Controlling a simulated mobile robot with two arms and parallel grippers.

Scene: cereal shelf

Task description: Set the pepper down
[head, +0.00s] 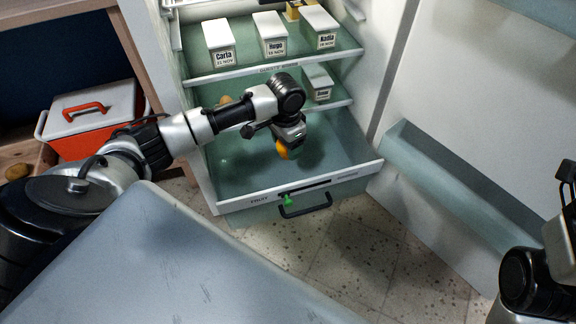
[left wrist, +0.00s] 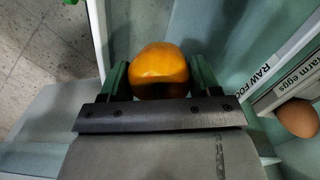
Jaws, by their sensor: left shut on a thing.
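My left gripper (head: 286,141) is shut on the orange pepper (head: 283,149), whose lower part shows below the fingers. The gripper hangs above the open fridge drawer (head: 249,203), which is labelled "FRUIT" and looks empty inside. The pepper is apart from the drawer floor, as far as I can tell. In the left wrist view the pepper (left wrist: 159,70) sits between the two green-grey fingers of the left gripper (left wrist: 160,80). My right arm shows at the lower right of the head view, but its gripper is out of frame.
Fridge shelves above hold white labelled cartons (head: 219,43) and a brown egg (head: 225,100); an egg (left wrist: 298,118) also shows in the wrist view. The open fridge door (head: 480,130) stands at the right. A red-and-white cooler (head: 92,118) is at the left. A small green thing (head: 288,200) is at the drawer handle.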

